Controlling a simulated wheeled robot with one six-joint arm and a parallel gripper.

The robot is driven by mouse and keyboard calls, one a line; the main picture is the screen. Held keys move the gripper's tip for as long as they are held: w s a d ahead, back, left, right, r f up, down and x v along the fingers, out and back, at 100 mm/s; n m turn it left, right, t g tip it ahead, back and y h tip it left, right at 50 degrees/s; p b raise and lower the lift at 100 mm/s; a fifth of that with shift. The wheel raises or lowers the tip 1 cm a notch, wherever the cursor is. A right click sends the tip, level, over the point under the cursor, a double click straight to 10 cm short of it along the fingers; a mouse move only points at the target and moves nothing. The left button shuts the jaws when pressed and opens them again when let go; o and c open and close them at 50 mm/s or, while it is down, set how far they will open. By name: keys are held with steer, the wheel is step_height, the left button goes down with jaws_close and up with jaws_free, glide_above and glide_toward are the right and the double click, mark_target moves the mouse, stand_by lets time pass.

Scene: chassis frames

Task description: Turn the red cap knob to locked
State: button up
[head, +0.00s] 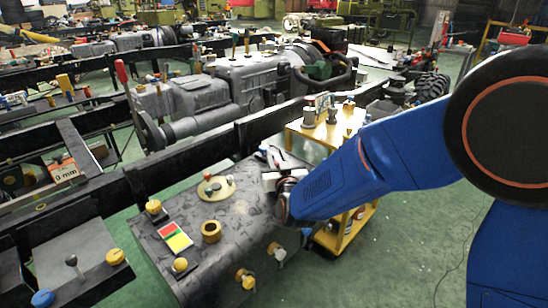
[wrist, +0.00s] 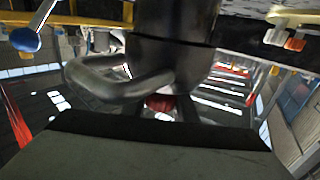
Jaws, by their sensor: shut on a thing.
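My gripper (head: 270,181) is at the right part of the dark grey panel (head: 190,236), at the end of my blue arm. In the wrist view a rounded red piece, which looks like the red cap knob (wrist: 160,102), shows low in the middle, mostly hidden behind dark metal parts. My gripper appears shut on it. In the head view my gripper and arm hide the held thing, so its turn position cannot be told. A yellowish round plate (head: 228,188) with a small red-topped part (head: 208,176) lies to the left, apart from my gripper.
The panel also carries a yellow ring (head: 211,232), a red, green and yellow card (head: 175,237) and several yellow knobs (head: 180,265). A yellow cart (head: 345,122) stands behind my arm. Dark rails and grey machinery (head: 235,85) fill the back. Green floor is open at right.

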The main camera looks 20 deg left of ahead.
steer(key=m+t+h, duration=0.1)
steer(key=m+h, duration=0.1)
steer(key=d+m+t+h, duration=0.1)
steer(key=h, duration=0.2)
steer(key=shift+w+m, duration=0.2)
steer(key=shift+m, duration=0.2)
steer(key=m+h, duration=0.1)
steer(key=h, duration=0.2)
steer(key=d+m+t+h, duration=0.1)
steer(key=m+h, duration=0.1)
steer(key=shift+h, duration=0.4)
steer(key=m+h, duration=0.1)
steer(key=h, duration=0.1)
steer(key=d+m+g+h, duration=0.1)
steer(key=m+h, duration=0.2)
steer(key=h, duration=0.1)
steer(key=shift+d, duration=0.3)
steer(key=shift+s+d+m+g+h, duration=0.15)
steer(key=shift+d+m+g+h, duration=0.1)
steer(key=shift+m+g+h, duration=0.45)
steer(key=shift+s+d+m+g+h, duration=0.15)
steer(key=shift+m+g+h, duration=0.25)
steer(key=shift+m+h, duration=0.45)
steer(key=shift+h, duration=0.25)
steer(key=o, duration=1.1)
steer(key=v, duration=1.2)
steer(key=shift+w+r, duration=0.1)
